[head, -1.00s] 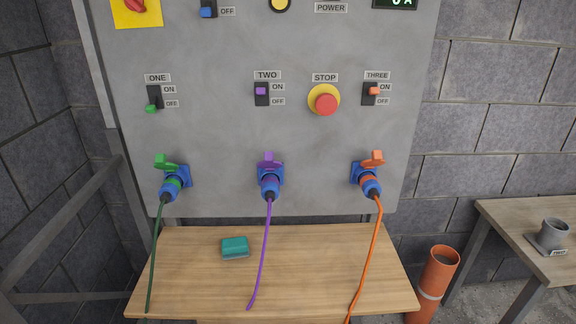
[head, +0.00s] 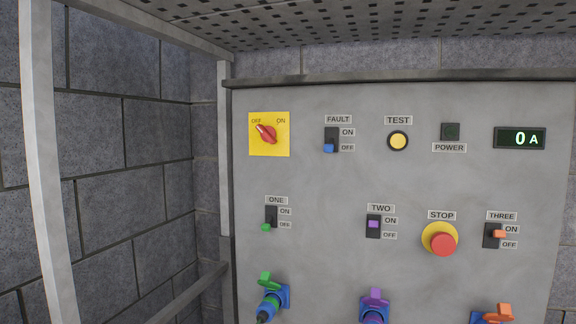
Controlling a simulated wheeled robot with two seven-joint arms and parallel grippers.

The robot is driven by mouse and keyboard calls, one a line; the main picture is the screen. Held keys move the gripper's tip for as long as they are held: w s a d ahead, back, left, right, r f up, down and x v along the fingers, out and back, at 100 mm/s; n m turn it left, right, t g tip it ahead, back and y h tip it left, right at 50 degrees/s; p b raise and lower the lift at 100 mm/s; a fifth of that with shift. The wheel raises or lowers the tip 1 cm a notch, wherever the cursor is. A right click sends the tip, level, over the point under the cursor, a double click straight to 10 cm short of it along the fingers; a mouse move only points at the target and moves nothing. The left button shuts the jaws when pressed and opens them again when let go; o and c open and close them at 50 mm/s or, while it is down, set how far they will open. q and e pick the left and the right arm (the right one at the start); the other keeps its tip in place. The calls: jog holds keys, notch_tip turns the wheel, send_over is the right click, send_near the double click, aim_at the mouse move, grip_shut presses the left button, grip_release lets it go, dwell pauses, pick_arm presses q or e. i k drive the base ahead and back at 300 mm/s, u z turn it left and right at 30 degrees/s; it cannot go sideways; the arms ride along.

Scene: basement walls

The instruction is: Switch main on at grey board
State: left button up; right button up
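The grey board (head: 330,280) fills the right of the head view. At its upper left is a red rotary switch (head: 266,134) on a yellow plate (head: 279,149), marked OFF and ON; its handle tilts toward the upper left, to the OFF side. The POWER lamp (head: 450,131) is dark. The display (head: 519,138) reads 0 A. The FAULT switch (head: 331,140) has its blue toggle down at OFF. Switch ONE (head: 271,217) has its green toggle down at OFF. Switches TWO (head: 373,226) and THREE (head: 492,236) have their toggles up at ON. Neither gripper shows.
A round yellow TEST button (head: 398,141) and a red STOP button (head: 443,244) on a yellow base are on the board. Green (head: 270,299), purple (head: 375,306) and orange (head: 496,315) plugs sit along the lower edge. A grey metal frame post (head: 45,170) stands at left.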

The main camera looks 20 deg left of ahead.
aim_at(268, 133)
jog(key=k, duration=1.35)
jog(key=z, duration=0.3)
jog(key=i, duration=0.5)
jog(key=z, duration=0.6)
jog(key=i, duration=1)
jog(key=u, duration=0.75)
jog(key=i, duration=0.45)
jog(key=u, duration=0.3)
